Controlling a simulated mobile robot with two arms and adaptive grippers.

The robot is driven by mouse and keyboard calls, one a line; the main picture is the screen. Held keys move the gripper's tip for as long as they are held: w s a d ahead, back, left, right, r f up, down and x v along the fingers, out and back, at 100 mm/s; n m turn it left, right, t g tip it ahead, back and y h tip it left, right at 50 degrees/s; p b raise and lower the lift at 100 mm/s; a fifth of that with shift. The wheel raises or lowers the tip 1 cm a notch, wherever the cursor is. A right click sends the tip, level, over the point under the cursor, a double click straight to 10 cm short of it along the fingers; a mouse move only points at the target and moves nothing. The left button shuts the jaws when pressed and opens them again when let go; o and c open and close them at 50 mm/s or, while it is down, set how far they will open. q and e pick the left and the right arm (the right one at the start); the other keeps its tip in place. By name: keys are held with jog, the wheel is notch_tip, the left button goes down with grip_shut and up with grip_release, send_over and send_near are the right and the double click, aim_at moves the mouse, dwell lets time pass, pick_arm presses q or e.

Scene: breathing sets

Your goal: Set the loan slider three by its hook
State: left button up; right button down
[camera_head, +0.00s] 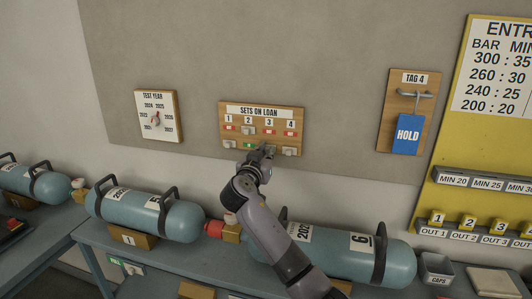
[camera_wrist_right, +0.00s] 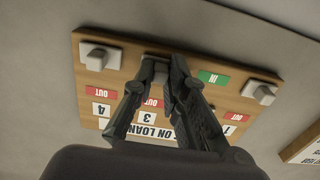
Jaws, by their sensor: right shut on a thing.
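The sets on loan board (camera_head: 262,111) hangs on the grey wall panel, with columns numbered 1 to 4. Slider three (camera_wrist_right: 158,58) is low in its column, with its red OUT label (camera_wrist_right: 152,103) showing above it. My right gripper (camera_head: 266,150) is shut on slider three's knob and partly hides it. Slider two (camera_head: 249,132) is up, with a green IN label (camera_head: 250,146) below it. Sliders one (camera_head: 229,143) and four (camera_head: 289,151) are down, with red OUT labels showing. The tag 4 hook (camera_head: 415,95) holds a blue HOLD tag (camera_head: 407,134). My left gripper is not in view.
Blue cylinders (camera_head: 135,213) lie on a bench below the board, one partly behind my right arm. A test year dial board (camera_head: 158,116) hangs to the left. A yellow entry board (camera_head: 497,100) stands at the right.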

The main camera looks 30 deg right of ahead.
aim_at(269, 130)
notch_tip(269, 130, up, 6)
jog(key=shift+f, duration=0.1)
dwell(0.4)
jog(key=c, duration=2)
grip_release()
jog(key=o, duration=0.4)
jog(key=shift+f, duration=0.1)
jog(key=shift+a, duration=0.1)
jog(key=v, duration=1.2)
jog(key=shift+f, duration=0.1)
